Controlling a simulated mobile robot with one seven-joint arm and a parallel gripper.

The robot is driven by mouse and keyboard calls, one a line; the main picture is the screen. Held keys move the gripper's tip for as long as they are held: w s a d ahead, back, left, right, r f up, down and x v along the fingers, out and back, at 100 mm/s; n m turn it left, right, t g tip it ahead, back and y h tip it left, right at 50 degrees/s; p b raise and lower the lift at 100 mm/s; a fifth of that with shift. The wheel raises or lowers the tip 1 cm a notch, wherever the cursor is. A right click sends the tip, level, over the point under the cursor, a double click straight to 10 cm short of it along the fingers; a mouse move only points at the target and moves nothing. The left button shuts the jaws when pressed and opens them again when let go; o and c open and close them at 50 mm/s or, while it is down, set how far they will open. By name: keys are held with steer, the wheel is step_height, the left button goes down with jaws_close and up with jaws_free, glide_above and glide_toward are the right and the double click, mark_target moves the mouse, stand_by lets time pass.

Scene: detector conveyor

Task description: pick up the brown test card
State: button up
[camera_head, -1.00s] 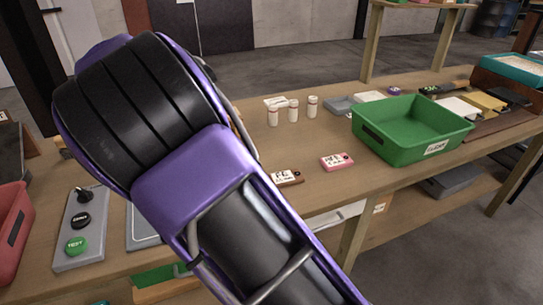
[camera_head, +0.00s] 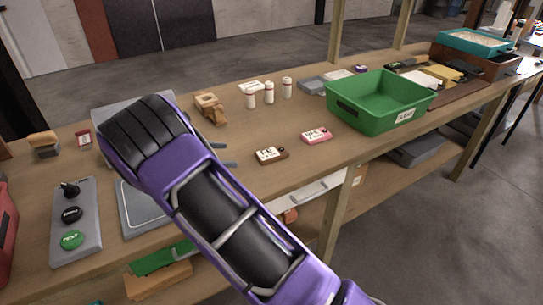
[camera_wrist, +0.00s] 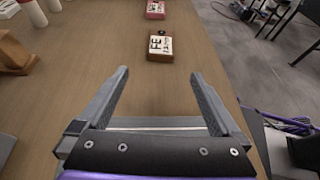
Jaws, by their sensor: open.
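The brown test card (camera_head: 271,155) lies flat on the wooden table near its front edge, with a white label on top. In the wrist view the brown test card (camera_wrist: 160,47) is ahead of the fingertips, label up and clear of them. My gripper (camera_wrist: 158,78) is open and empty, and its two fingers point toward the card. In the head view my arm hides most of my gripper (camera_head: 226,154); the fingertips show to the left of the brown card, apart from it. A pink card (camera_head: 317,135) lies to the right of the brown one.
A green bin (camera_head: 345,106) stands to the right, behind the pink card. Several white bottles (camera_head: 269,93) and a wooden block (camera_head: 210,108) stand farther back. A button panel (camera_head: 76,222) is at the left. The table (camera_head: 240,138) around the brown card is clear.

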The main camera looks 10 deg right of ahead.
mark_target(260, 156)
steer(key=x, duration=1.1)
steer(key=shift+b, duration=0.35)
steer(key=shift+a, duration=0.1)
steer(key=c, duration=1.4)
